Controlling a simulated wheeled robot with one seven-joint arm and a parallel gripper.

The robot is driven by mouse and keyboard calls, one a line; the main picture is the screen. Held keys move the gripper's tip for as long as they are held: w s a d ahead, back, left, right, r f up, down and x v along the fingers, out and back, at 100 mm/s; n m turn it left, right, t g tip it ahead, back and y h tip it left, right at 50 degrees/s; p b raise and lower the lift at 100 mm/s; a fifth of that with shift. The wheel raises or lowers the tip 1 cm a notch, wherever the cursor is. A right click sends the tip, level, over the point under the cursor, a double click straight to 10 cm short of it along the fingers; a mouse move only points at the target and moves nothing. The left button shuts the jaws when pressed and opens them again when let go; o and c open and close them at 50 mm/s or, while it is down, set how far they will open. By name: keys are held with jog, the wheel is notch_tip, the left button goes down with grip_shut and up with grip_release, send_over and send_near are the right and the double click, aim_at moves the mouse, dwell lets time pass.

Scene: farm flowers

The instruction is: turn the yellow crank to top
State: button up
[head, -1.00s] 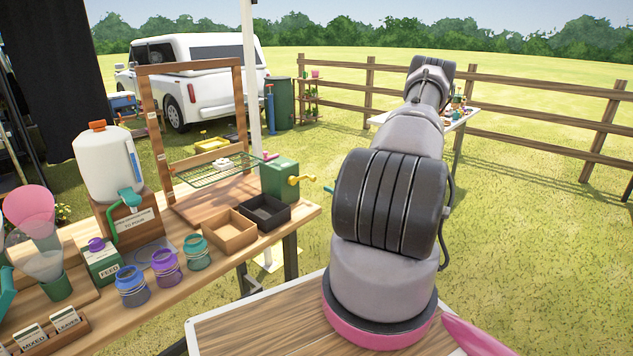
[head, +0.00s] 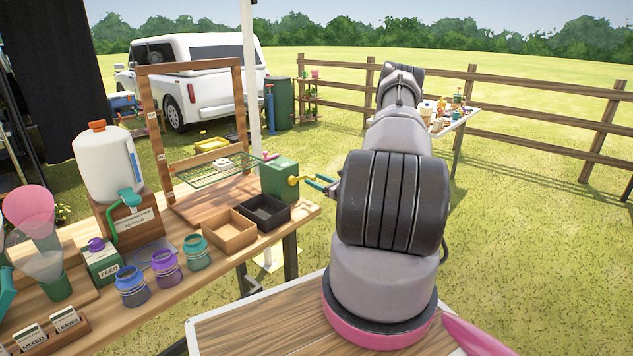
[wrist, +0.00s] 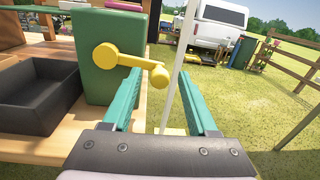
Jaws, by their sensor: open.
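The yellow crank (wrist: 132,63) is on the side of a green box (wrist: 115,30). In the wrist view its arm runs right and slightly down from the round hub to a knob. In the head view the crank (head: 293,181) is partly covered by my gripper (head: 322,184). My gripper is open, with its teal fingers (wrist: 160,108) on either side of the knob in the wrist view. I cannot tell whether either finger touches the knob. The green box (head: 279,177) stands at the right end of the wooden table.
A black tray (head: 264,211) and a brown tray (head: 230,229) sit beside the green box. A wooden frame (head: 148,120) with a green wire rack (head: 215,170) stands behind. A white pole (wrist: 183,70) rises beyond the crank. Open grass lies right of the table.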

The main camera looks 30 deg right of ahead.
grip_shut()
dwell(1.4)
